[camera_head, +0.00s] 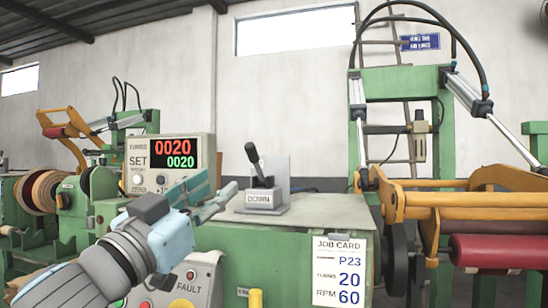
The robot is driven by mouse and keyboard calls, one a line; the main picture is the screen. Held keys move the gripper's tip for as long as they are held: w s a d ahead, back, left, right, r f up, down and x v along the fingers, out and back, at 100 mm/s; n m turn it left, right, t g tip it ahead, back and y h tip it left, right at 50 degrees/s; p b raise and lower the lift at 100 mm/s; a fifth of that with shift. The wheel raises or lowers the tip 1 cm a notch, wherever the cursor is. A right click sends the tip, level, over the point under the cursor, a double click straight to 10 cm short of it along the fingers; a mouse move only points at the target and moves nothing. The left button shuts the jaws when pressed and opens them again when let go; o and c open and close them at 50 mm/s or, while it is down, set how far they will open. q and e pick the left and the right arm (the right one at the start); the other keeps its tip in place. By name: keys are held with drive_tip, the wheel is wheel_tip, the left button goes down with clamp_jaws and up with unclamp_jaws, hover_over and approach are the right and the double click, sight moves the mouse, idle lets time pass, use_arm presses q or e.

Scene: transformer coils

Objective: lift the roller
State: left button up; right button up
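The red roller (498,251) lies level at the right edge, under the orange arm frame (445,206) of the green machine. Its right end is cut off by the picture edge. A black-handled lever (256,168) stands on a grey box marked DOWN, its handle tilted to the left. My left gripper (221,183) is left of the lever box and apart from it. Its teal fingers are spread with nothing seen between them. My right gripper is out of view.
The counter panel (168,166) reading 0020 stands behind my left gripper. The green cabinet top (310,215) is clear right of the lever. A job card (339,272) hangs on the cabinet front. A FAULT button box (190,277) is below my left arm.

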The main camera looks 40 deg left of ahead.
sight(250, 156)
use_arm(q)
drive_tip(key=p+x, duration=0.4)
drive_tip(key=r+p+x, duration=0.1)
drive_tip(key=p+x, duration=0.4)
drive_tip(key=shift+s+r, duration=0.1)
drive_tip(key=shift+r, duration=0.1)
drive_tip(key=x, duration=0.1)
drive_tip(key=p+x, duration=0.1)
drive_tip(key=x, duration=0.2)
drive_tip(key=shift+f+p, duration=0.35)
drive_tip(key=shift+p, duration=0.05)
drive_tip(key=shift+w, duration=0.25)
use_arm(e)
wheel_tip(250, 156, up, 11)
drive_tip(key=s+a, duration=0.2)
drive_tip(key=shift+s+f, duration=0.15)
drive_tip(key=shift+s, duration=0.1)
use_arm(q)
clamp_jaws()
